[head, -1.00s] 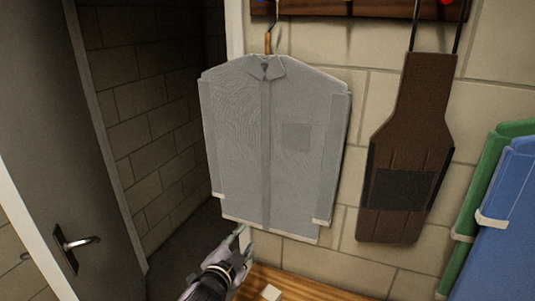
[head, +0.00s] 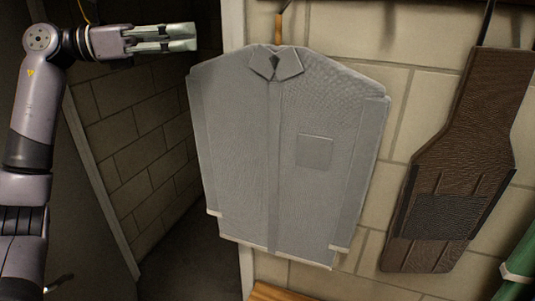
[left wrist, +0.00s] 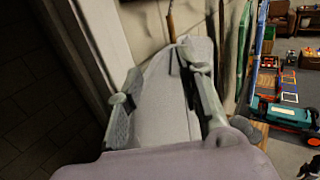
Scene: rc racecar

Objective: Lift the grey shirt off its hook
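The grey shirt (head: 240,150) hangs upright and flat against the block wall, its collar at the top. A wooden hanger neck (head: 278,30) rises from the collar; the hook above it is cut off by the top edge of the head view. My left gripper (head: 192,38) is raised at the upper left, pointing right, a little above the shirt's left shoulder and apart from it. In the left wrist view its fingers (left wrist: 160,68) are spread and empty, with the shirt (left wrist: 158,115) seen beyond and between them. My right gripper is not in view.
A brown apron-like piece (head: 455,160) hangs right of the shirt, with a green garment (head: 525,262) at the far right edge. A dark doorway lies left, beside a pale door frame (head: 232,25). A wooden surface (head: 280,292) lies below the shirt.

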